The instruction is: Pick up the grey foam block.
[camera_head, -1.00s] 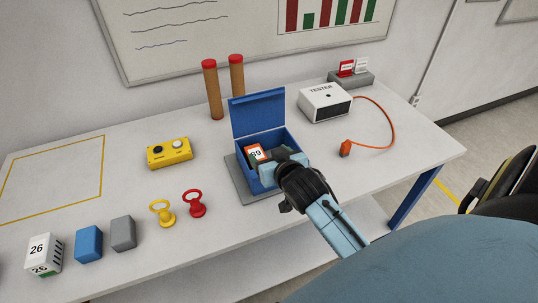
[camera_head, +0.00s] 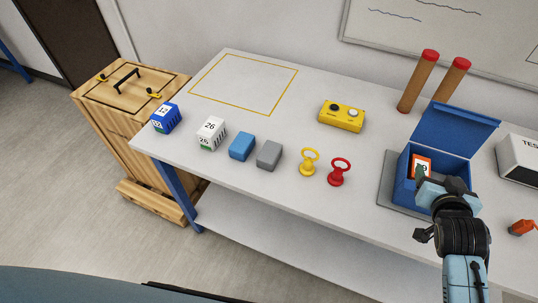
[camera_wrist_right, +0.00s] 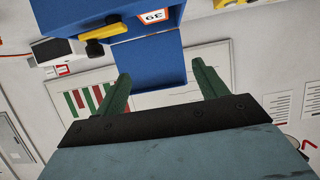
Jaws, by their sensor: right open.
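The grey foam block (camera_head: 269,155) sits on the white table near its front edge, in the head view. A blue block (camera_head: 242,146) is just left of it, and a yellow ring-topped piece (camera_head: 309,162) stands to its right. My right gripper (camera_head: 442,186) is at the blue open-lidded box, well to the right of the grey block. In the wrist view the right gripper (camera_wrist_right: 163,90) has its two green fingers wide apart with nothing between them. The grey block does not show in the wrist view. My left gripper is not in view.
The blue box (camera_head: 404,185) holds an orange-and-white numbered item (camera_head: 421,166). A red ring-topped piece (camera_head: 339,172), white numbered block (camera_head: 211,133), blue numbered block (camera_head: 165,118) and yellow button box (camera_head: 342,115) stand on the table. The yellow-outlined area (camera_head: 243,84) is empty.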

